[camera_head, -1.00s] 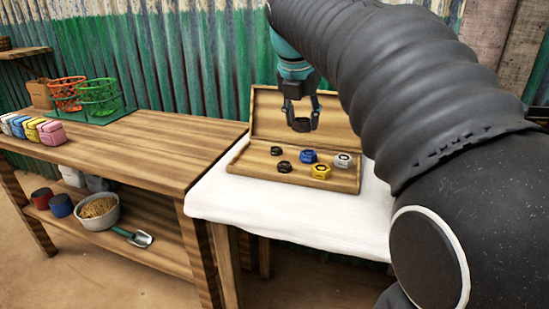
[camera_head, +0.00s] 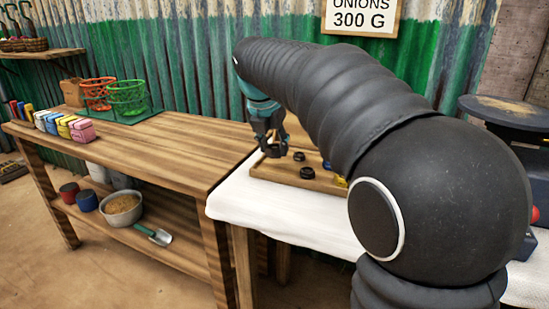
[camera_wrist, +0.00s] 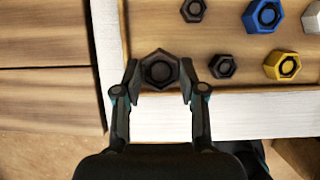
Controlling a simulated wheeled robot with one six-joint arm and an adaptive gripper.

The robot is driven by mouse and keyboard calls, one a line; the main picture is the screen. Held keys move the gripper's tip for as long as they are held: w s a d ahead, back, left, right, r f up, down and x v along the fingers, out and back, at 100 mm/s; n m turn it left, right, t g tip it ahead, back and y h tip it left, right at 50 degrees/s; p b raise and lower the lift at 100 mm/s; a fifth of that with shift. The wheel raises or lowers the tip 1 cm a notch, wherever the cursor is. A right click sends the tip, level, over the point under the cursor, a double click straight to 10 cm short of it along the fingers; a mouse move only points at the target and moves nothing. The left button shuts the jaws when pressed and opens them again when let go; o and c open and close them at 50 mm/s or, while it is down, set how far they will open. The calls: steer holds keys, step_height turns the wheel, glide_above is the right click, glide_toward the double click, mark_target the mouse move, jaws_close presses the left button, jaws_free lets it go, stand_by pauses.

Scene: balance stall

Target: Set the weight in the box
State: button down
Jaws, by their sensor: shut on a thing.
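My gripper (camera_head: 274,150) is shut on a black hexagonal weight (camera_wrist: 160,70), which shows clearly between the fingertips in the wrist view. The open wooden box (camera_head: 285,181) lies on the white-clothed table, its lid partly hidden behind my arm. My gripper is over the box's left end. In the wrist view the held weight covers part of the box's near left corner (camera_wrist: 140,30); its height above the box is hard to tell. Inside are two black weights (camera_wrist: 193,10) (camera_wrist: 223,66), a blue weight (camera_wrist: 263,16), a yellow weight (camera_wrist: 282,66) and a grey weight (camera_wrist: 313,16).
A wooden bench (camera_head: 170,150) on the left holds several coloured packets (camera_head: 62,125) and orange and green baskets (camera_head: 127,98). Its lower shelf holds a bowl (camera_head: 122,211) and a scoop (camera_head: 155,235). A dark round pan (camera_head: 505,112) stands at the right. White cloth (camera_head: 270,218) is clear in front.

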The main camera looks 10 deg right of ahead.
mark_target(272, 150)
steer(key=shift+f+b, duration=0.3)
steer(key=shift+f, duration=1.4)
steer(key=shift+f, duration=0.1)
steer(key=c, duration=0.9)
jaws_free()
steer(key=shift+c, duration=0.2)
steer(key=p+v, duration=0.2)
steer(key=v, duration=1)
steer(key=shift+d, duration=0.15)
